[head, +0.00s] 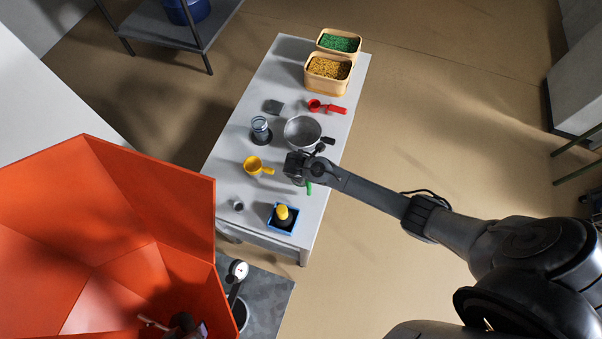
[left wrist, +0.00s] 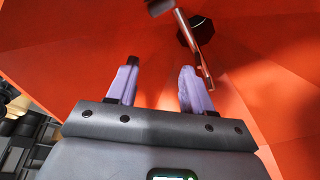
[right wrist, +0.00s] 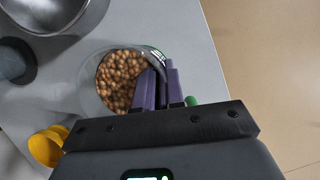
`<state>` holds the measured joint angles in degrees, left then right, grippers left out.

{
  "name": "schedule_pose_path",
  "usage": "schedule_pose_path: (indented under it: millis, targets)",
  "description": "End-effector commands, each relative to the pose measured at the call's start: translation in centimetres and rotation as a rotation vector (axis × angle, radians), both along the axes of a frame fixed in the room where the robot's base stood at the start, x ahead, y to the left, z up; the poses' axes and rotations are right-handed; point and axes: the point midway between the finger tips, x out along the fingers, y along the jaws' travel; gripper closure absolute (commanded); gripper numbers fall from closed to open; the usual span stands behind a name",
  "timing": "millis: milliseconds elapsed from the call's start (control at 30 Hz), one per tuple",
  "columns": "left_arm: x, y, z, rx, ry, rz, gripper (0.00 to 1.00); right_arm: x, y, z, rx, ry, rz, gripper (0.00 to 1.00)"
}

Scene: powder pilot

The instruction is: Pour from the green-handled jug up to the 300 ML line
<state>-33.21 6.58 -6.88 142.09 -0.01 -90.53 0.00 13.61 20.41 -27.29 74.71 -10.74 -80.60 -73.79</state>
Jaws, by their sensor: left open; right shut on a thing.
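The green-handled jug is clear and holds round brown beads; it shows in the right wrist view (right wrist: 92,88), and its green handle shows in the head view (head: 309,188). My right gripper (right wrist: 160,88) is shut on the handle, with bits of green showing around the fingers. In the head view my right gripper (head: 300,168) hides most of the jug. I cannot tell whether the jug touches the table. A clear vessel (head: 261,124) stands on a dark round base farther left; its marks are too small to read. My left gripper (left wrist: 158,88) is open and empty, with orange panels beyond it.
On the table are a metal pan (head: 299,130), yellow scoop (head: 252,165), red scoop (head: 328,107), grey block (head: 274,107), small cup (head: 238,205) and blue tray (head: 271,222). Bins of green and yellow pellets (head: 326,88) stand at the far end.

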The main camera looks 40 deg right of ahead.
Motion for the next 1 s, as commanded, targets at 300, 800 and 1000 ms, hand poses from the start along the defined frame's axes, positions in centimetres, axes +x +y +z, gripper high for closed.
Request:
schedule_pose_path:
  millis: [300, 800, 1000]
  targets:
    - [0.0, 0.2, 1.8, 0.011, 0.000, -0.007, 0.49, 0.2, 0.1, 1.8, 0.002, -0.005, 0.000, 1.00]
    - [0.0, 0.1, 4.2, 0.005, 0.000, -0.004, 0.49, 0.3, 0.1, 4.0, 0.002, -0.006, 0.000, 1.00]
    - [0.0, 0.0, 5.1, -0.002, 0.000, 0.001, 0.49, 0.3, 0.1, 4.8, 0.002, -0.007, 0.001, 1.00]
